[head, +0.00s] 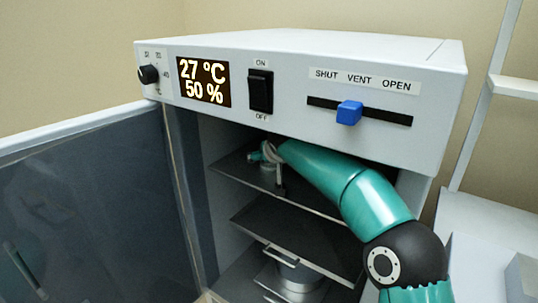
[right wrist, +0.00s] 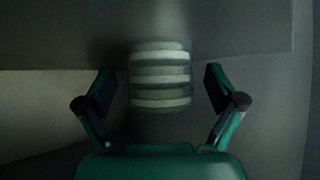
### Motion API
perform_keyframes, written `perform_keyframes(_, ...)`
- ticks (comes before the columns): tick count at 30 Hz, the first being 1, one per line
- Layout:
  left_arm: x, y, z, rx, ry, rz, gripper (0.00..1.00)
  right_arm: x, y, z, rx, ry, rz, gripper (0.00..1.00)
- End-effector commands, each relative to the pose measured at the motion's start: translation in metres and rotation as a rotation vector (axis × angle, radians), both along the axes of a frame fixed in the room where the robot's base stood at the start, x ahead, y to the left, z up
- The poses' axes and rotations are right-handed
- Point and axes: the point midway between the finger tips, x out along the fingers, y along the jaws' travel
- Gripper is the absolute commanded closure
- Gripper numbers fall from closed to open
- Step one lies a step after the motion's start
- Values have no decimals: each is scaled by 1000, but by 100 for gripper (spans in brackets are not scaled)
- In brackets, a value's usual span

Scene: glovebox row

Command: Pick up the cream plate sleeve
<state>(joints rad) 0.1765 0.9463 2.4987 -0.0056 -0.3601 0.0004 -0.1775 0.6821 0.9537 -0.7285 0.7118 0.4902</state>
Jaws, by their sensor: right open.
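The cream plate sleeve (right wrist: 160,74) shows in the right wrist view as an upright stack of cream and darker bands. My right gripper (right wrist: 158,86) is open, with one finger on each side of the sleeve. A gap shows between the sleeve and each finger, and I cannot tell how deep the sleeve sits between them. In the head view my right arm reaches into the open cabinet at the upper shelf (head: 232,172). The gripper end there is small and partly hidden under the cabinet's top, and I cannot make out the sleeve clearly. My left gripper is not in view.
The cabinet's front panel (head: 290,85) hangs close above my right arm and carries a blue slider (head: 349,113). The glass door (head: 90,210) stands open at the left. A lower shelf (head: 285,235) lies below, with a metal cylinder (head: 298,281) beneath it.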

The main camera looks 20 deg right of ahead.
Motion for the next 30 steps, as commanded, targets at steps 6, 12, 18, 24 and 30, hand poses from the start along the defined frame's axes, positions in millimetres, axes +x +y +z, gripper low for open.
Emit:
perform_keyframes(6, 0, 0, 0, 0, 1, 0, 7, 2, 0, -2, 0, -1, 0, 7)
perform_keyframes(12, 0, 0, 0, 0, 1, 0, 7, 2, 0, -2, 1, -1, -1, 33)
perform_keyframes(18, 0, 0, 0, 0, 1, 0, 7, 2, 0, -2, 1, -1, -1, 67)
perform_keyframes(24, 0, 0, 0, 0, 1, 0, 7, 2, 0, -1, 1, -2, 0, 77)
perform_keyframes(30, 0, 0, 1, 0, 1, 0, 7, 2, -1, 0, 0, -3, -1, 77)
